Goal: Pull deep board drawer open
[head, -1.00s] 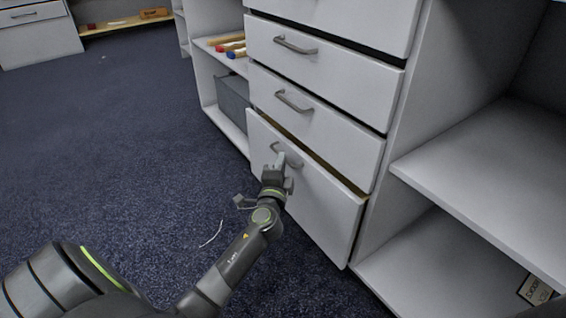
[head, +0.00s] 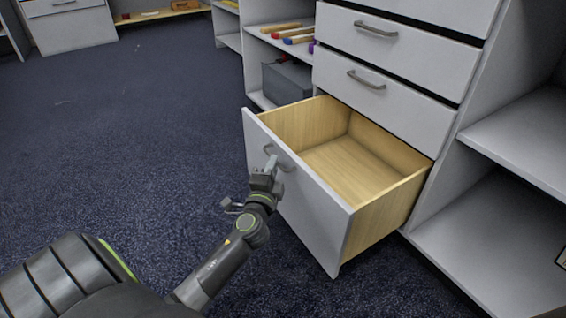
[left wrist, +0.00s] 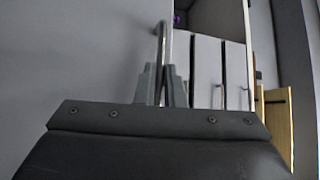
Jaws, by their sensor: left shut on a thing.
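The deep bottom drawer (head: 300,205) stands well open in the head view, with a white front and pale wooden sides. Its inside is empty where I can see it. My left gripper (head: 271,165) is at the drawer's front, shut on its grey bar handle (head: 282,160). In the left wrist view the fingers (left wrist: 160,85) close around the handle (left wrist: 160,45), close to the drawer front (left wrist: 90,60). My right gripper is not in view.
Two shut drawers with handles, the nearer one (head: 370,85), sit above the open one. Open shelves (head: 525,140) stand at the right. A shelf at the left holds coloured rods (head: 298,38) above a grey box (head: 287,82). Dark carpet (head: 130,150) at the left is clear.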

